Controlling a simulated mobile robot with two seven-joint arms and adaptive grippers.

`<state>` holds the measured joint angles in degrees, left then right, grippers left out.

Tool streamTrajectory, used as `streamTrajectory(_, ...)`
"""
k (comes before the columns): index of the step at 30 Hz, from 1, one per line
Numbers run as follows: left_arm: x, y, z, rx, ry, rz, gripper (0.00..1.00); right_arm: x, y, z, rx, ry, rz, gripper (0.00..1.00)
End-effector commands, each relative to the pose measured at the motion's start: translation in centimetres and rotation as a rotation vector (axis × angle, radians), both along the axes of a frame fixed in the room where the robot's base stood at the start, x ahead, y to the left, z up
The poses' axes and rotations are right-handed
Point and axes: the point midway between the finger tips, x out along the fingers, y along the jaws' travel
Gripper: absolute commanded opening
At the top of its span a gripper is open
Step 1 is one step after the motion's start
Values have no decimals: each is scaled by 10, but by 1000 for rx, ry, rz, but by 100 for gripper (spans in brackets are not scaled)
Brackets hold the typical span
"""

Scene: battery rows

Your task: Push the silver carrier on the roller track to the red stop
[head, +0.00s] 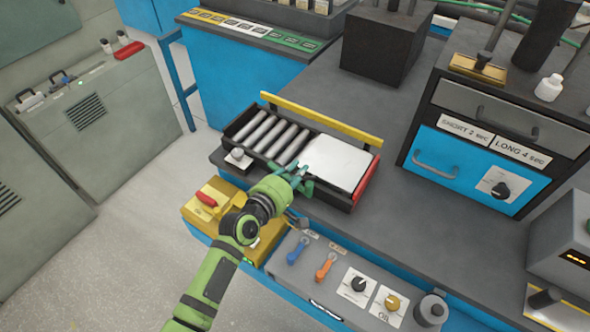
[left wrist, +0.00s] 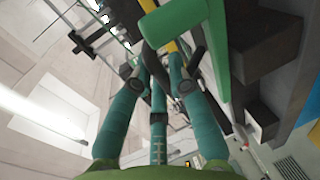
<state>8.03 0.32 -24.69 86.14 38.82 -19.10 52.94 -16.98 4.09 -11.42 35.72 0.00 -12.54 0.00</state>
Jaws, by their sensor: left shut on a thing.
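The silver carrier (head: 340,162), a flat pale plate, lies on the roller track (head: 262,133) at its right end. The bare rollers show to its left. The red stop (head: 367,183) is at the track's right end, close beside the carrier's right edge; I cannot tell whether they touch. My left gripper (head: 301,178) is at the carrier's left front corner, its teal fingers shut on the carrier's edge. The fingertips partly hide that contact. In the left wrist view the teal fingers (left wrist: 160,90) come close together, but the carrier is not clearly seen. My right gripper is not in view.
A yellow rail (head: 320,120) runs along the track's back. A knob (head: 238,156) sits at its left front. A yellow box (head: 215,205) and a panel with blue and orange levers (head: 325,267) are in front. A blue-fronted drawer unit (head: 470,165) stands right; grey bench between is clear.

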Motion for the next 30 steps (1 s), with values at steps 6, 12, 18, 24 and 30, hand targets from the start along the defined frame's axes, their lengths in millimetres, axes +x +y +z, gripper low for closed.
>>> streamTrajectory(6,-3,-4,-1,-3,6,-9,42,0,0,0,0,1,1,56)
streamTrajectory(12,-2,-3,-1,-2,5,-6,44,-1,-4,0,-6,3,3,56)
streamTrajectory(18,-4,0,-1,-1,5,-4,44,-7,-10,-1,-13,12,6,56)
streamTrajectory(24,-23,14,4,0,4,-3,44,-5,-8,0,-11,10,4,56)
streamTrajectory(30,-57,38,13,0,5,-3,44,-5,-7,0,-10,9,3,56)
